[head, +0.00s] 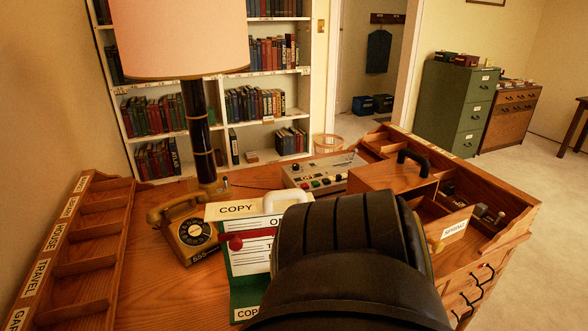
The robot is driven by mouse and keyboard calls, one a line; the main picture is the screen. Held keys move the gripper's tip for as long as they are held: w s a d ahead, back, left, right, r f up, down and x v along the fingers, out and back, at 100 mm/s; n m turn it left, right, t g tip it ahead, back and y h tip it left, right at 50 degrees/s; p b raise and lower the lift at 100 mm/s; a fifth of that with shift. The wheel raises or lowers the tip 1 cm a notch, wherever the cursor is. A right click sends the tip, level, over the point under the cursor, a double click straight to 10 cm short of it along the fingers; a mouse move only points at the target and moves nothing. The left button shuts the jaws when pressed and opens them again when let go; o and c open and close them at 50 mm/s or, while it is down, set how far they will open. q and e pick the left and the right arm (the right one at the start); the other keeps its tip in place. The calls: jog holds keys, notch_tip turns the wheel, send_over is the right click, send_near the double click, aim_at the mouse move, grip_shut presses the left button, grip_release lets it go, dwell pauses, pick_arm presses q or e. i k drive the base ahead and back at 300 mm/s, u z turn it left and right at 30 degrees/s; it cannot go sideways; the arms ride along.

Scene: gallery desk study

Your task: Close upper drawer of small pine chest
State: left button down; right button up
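A small wooden chest (385,180) with a black handle (413,160) on top stands on the right part of the desk; I take it to be the pine chest. A drawer front (452,230) with a white label, seemingly "SPRING", stands out from it toward the lower right. The hollow behind this front shows, so the drawer looks open. Whether it is the upper one I cannot tell. A large black part of my own arm covers the lower middle and hides the chest's near side. Neither gripper shows.
On the desk (110,268) stand a lamp (195,130), a rotary telephone (192,232), a "COPY" sign (237,208), a button panel (322,170) and a labelled rack (60,240). Small items lie in a compartment (490,230) right of the chest. A green cabinet (455,110) stands beyond.

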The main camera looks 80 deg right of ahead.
aim_at(442, 227)
jog(key=i, duration=0.3)
jog(key=z, duration=3.25)
